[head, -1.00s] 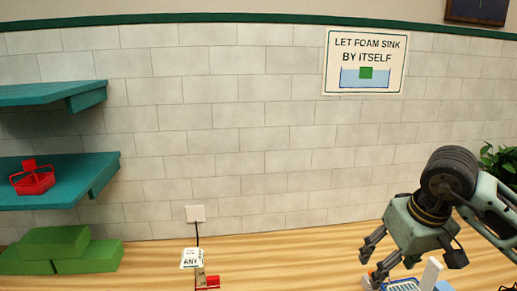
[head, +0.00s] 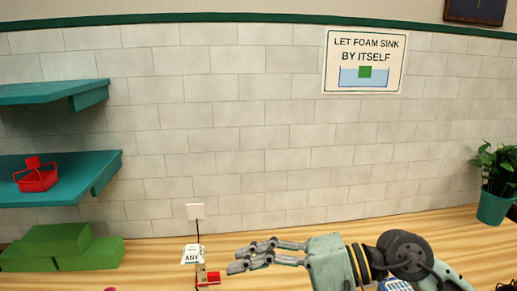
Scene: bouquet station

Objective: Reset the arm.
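My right arm comes in from the lower right and lies low over the wooden table. Its grey gripper (head: 237,260) points left, with two fingers apart and nothing seen between them. The fingertips show just right of a small red-and-tan item with a card. Whether they touch it cannot be told from this view. My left gripper is out of view.
A card reading "ANY" (head: 193,255) stands by the small red item (head: 208,278). Green foam blocks (head: 62,248) sit at left below teal shelves (head: 60,180) holding a red basket (head: 36,178). A potted plant (head: 494,185) stands far right. A blue-and-white item (head: 395,285) shows at the bottom edge.

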